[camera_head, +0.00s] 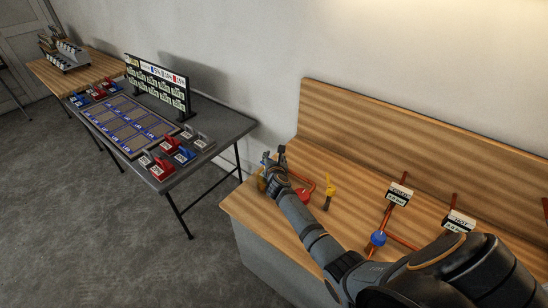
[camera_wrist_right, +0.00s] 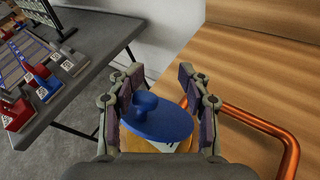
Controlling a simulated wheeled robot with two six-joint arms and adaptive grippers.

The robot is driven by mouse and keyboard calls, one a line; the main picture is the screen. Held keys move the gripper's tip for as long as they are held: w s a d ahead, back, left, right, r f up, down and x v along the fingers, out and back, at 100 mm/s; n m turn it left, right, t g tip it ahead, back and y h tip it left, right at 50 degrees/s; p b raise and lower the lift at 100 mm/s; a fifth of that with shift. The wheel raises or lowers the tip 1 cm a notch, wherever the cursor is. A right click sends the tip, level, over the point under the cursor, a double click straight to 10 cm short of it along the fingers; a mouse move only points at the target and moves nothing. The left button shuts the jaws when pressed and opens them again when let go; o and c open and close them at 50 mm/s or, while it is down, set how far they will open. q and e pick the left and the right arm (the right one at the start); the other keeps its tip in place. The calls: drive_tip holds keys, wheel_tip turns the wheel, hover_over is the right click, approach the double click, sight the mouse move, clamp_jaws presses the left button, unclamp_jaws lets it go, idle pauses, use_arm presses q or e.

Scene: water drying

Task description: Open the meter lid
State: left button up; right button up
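The water meter's blue lid (camera_wrist_right: 165,122), an oval disc with a round blue knob (camera_wrist_right: 145,103), shows in the right wrist view. It covers the yellowish meter body (camera_wrist_right: 140,145), whose white face shows a little at the lid's right edge. My right gripper (camera_wrist_right: 161,75) is open, one finger on each side of the lid and knob; whether either finger touches the lid is unclear. In the head view my right gripper (camera_head: 273,157) is at the left end of the wooden bench, and the meter there is mostly hidden behind it. My left gripper is not in view.
A copper pipe (camera_wrist_right: 285,140) curves beside the meter. On the bench (camera_head: 345,225) are a yellow-handled valve (camera_head: 329,189), a blue meter (camera_head: 378,238) and signs on pipes (camera_head: 398,194). A grey table (camera_head: 225,130) with a board and coloured pieces stands to the left.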

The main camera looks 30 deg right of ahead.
drive_tip(key=shift+a, duration=0.1)
drive_tip(key=shift+a+r, duration=0.1)
drive_tip(key=shift+a, duration=0.1)
drive_tip(key=v, duration=1.1)
drive_tip(key=shift+s, duration=0.45)
